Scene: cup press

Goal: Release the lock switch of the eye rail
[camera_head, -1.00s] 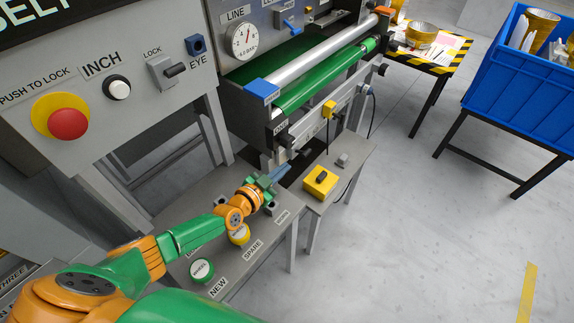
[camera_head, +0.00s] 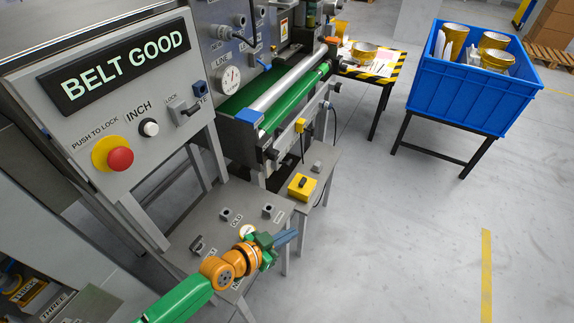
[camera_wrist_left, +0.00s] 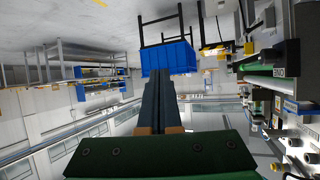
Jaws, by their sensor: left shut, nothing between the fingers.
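The lever points right. A yellow block (camera_head: 299,125), perhaps the eye, sits on the rail (camera_head: 285,142) at the machine's front. My left gripper (camera_head: 291,236) is shut and empty, over the front right edge of the low grey table, well below and right of the switch and touching neither. Its closed fingers (camera_wrist_left: 162,98) fill the middle of the left wrist view. My right gripper is not in view.
The panel also carries a red push button (camera_head: 120,159), a white INCH button (camera_head: 150,128) and a BELT GOOD display (camera_head: 117,69). A yellow box (camera_head: 302,187) stands on a small side table. A blue crate (camera_head: 465,98) holds cans.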

